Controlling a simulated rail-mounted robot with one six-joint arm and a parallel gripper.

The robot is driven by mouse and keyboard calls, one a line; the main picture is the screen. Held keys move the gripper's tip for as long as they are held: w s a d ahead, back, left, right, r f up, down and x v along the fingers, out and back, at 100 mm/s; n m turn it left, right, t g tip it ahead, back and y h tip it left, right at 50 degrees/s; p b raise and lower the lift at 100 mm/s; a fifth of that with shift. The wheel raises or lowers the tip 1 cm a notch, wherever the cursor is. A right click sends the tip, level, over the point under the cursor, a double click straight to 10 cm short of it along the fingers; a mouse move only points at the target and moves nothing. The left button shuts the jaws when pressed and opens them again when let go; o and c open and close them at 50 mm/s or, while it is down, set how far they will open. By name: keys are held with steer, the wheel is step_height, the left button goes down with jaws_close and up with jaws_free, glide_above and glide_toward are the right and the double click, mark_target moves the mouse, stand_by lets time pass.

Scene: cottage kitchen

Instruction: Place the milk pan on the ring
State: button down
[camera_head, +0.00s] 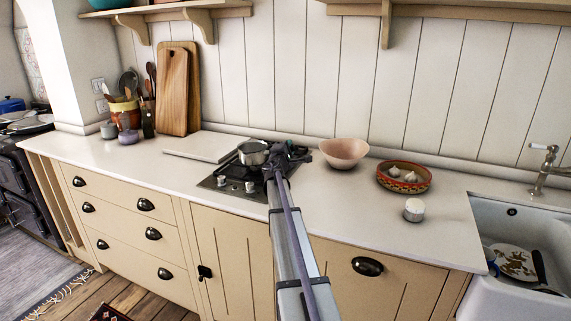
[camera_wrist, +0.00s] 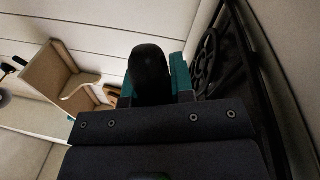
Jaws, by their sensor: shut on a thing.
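The milk pan (camera_head: 253,152), a small metal pan, is at the hob in the head view, upright and over the hob's left part. My gripper (camera_head: 284,153) is at the pan's right side, shut on its handle. In the wrist view the dark rounded handle (camera_wrist: 149,75) sits between the teal-edged fingers of my gripper (camera_wrist: 156,88). The hob (camera_head: 222,187) has black grates and pale knobs at its front. The black grate (camera_wrist: 232,62) also shows at the right of the wrist view. I cannot tell whether the pan touches the grate or which ring lies under it.
A pink bowl (camera_head: 344,151) stands close to the right of the hob. A pale board (camera_head: 203,147) lies left of the hob. The left counter front is clear.

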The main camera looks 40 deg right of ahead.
step_height(320, 180, down, 4)
steer(key=b, duration=0.2)
steer(key=shift+r+b, duration=0.1)
steer(key=shift+b, duration=0.3)
steer(key=shift+r+p, duration=0.3)
steer(key=shift+f, duration=0.25)
steer(key=c, duration=1)
jaws_free()
steer(key=shift+r, duration=0.1)
steer(key=shift+r, duration=0.3)
steer(key=v, duration=0.6)
steer(key=b+v, duration=0.1)
steer(key=v, duration=0.5)
steer(key=shift+f+b, duration=0.2)
steer(key=shift+b, duration=0.1)
